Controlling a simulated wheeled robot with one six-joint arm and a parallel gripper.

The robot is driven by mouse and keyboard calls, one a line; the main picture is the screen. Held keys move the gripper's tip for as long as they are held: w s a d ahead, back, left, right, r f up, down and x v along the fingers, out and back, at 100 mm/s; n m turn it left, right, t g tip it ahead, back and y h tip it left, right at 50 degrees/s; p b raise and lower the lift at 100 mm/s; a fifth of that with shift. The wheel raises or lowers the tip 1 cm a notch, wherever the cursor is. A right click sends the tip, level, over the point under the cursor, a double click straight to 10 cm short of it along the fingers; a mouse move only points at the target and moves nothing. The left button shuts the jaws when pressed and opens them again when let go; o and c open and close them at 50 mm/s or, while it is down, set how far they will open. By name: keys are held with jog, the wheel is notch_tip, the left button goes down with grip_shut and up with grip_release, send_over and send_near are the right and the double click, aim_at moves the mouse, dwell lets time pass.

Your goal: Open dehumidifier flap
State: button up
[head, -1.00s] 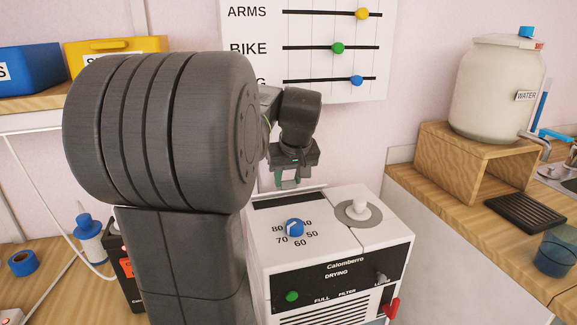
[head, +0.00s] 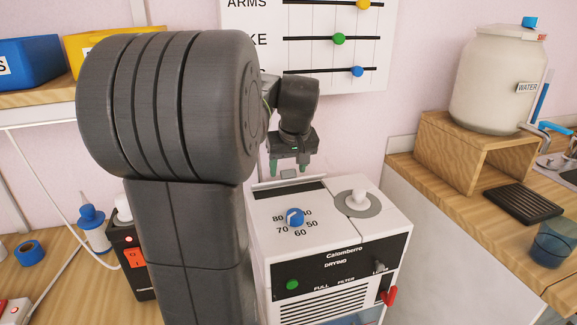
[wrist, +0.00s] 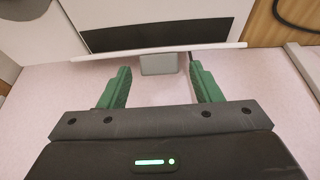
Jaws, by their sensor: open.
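The white dehumidifier (head: 330,238) stands upright, with a blue dial on top and a black front panel. A dark slot (head: 290,194) runs along the back of its top; it shows as a black band in the wrist view (wrist: 155,35). Beside it is a thin white flap edge (wrist: 215,47) with a small grey tab (wrist: 160,64). The tab also shows in the head view (head: 288,173). My gripper (head: 290,168) is open behind the machine's back edge. In the wrist view its green fingers (wrist: 160,75) stand either side of the tab, with gaps.
A white knob on a grey disc (head: 358,202) rises from the top right. A red lever (head: 389,295) sticks out at the front right. The pink wall with the slider board (head: 310,50) is close behind my gripper. A counter with a water tank (head: 498,85) stands right.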

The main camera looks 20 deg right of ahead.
jog(key=p+v, duration=0.2)
jog(key=v, duration=1.1)
jog(key=shift+r+p, duration=0.3)
jog(key=shift+s, duration=0.1)
